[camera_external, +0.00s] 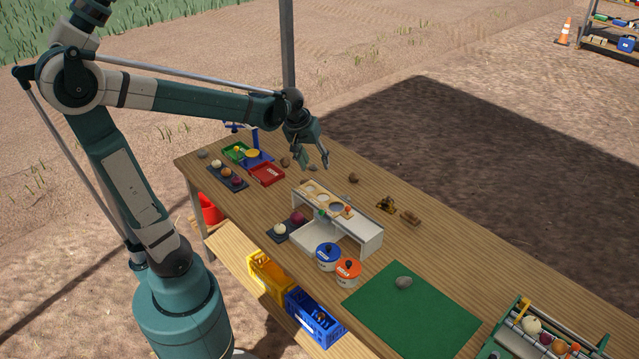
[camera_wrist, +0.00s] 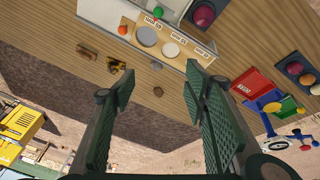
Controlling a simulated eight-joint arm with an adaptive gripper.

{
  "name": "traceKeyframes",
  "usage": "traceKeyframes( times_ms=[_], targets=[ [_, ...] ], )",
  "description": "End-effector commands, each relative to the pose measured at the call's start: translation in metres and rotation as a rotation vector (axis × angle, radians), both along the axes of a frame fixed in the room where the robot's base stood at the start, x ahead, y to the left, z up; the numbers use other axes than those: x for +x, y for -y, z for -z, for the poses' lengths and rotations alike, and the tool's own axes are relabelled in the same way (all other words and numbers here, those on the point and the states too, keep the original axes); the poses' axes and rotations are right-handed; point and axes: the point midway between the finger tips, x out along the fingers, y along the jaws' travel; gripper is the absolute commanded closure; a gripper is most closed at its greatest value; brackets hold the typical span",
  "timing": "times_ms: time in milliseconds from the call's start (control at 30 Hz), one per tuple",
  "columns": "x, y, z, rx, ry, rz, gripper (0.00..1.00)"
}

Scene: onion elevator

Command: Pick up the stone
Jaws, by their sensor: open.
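My gripper (camera_external: 313,157) is open and empty above the table's back left part, well away from the mat.
A white sorting stand (camera_external: 362,232) with round holes stands mid-table. Blue and orange lidded pots (camera_external: 348,272) stand before it. A red tray (camera_external: 267,173) and a blue balance scale (camera_external: 256,140) are at the left. A green crate (camera_external: 530,345) stands at the right.

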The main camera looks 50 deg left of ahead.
Motion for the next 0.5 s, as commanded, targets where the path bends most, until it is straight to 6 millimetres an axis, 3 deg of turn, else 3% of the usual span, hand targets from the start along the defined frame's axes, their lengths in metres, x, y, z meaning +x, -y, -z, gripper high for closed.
traceKeyframes(
  times_ms=[500],
  targets=[
    [0.074, -0.010, 0.042, -0.051, -0.097, -0.168, 0.55]
  ],
)
